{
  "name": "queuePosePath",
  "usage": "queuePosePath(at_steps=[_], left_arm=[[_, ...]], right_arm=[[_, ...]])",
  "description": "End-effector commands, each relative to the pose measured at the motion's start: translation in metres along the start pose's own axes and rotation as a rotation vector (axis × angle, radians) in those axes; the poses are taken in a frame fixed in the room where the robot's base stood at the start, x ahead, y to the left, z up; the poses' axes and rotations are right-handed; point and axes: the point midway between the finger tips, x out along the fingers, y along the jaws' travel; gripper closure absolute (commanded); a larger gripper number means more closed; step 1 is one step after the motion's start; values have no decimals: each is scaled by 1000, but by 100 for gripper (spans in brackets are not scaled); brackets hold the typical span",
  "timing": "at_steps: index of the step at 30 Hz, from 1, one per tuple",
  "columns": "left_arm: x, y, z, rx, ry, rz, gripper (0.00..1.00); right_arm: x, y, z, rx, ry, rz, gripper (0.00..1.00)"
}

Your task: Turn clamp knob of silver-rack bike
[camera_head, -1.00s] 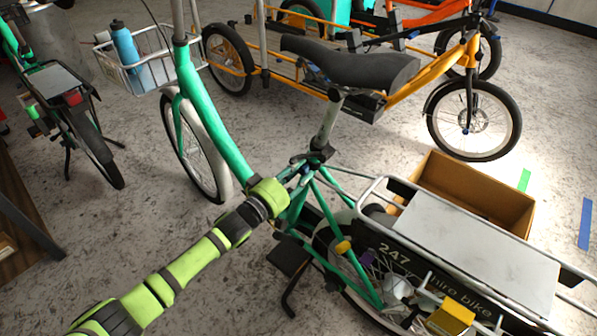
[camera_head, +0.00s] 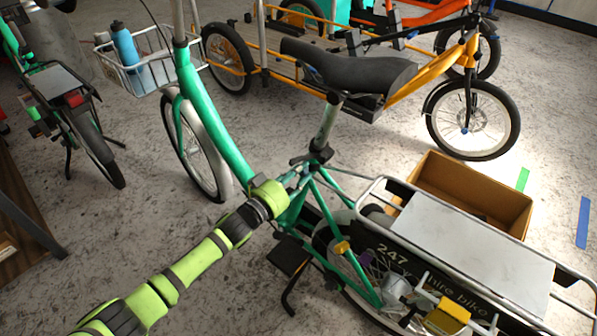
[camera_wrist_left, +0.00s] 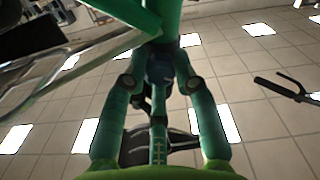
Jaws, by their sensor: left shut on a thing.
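The silver-rack bike is green, with a silver rack (camera_head: 375,192) over its rear wheel, and stands in the foreground of the head view. Its black saddle (camera_head: 350,68) sits on a silver post above a dark seat clamp (camera_head: 318,153). My left gripper (camera_head: 292,182) reaches the frame just below the clamp; its fingertips are hard to make out there. In the left wrist view my left gripper (camera_wrist_left: 160,75) has its two fingers around a small dark-blue knob (camera_wrist_left: 160,62) against the green frame, and is shut on it. My right gripper is not in view.
A cardboard box (camera_head: 480,190) stands beyond the silver rack. An orange cargo bike (camera_head: 412,85) stands behind, and another green bike (camera_head: 75,125) at the left. A white basket (camera_head: 145,72) holds a blue bottle (camera_head: 124,45).

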Motion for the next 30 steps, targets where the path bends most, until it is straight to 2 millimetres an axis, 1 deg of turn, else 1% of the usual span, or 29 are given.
queuePosePath(at_steps=[1, 10, 25, 26, 27, 30], left_arm=[[1, -1, -5, 28, 8, -1, 100], [1, -1, -6, 140, 10, -1, 100], [2, 0, -7, 160, 12, 0, 100], [2, 0, -7, 160, 12, 0, 63], [2, 0, -7, 160, 12, 0, 48], [1, 0, -5, 159, 9, 0, 48]], right_arm=[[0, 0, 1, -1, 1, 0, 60], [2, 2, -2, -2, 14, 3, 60], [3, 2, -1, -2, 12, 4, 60], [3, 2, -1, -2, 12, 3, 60], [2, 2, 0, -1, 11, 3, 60], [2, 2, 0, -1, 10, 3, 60]])
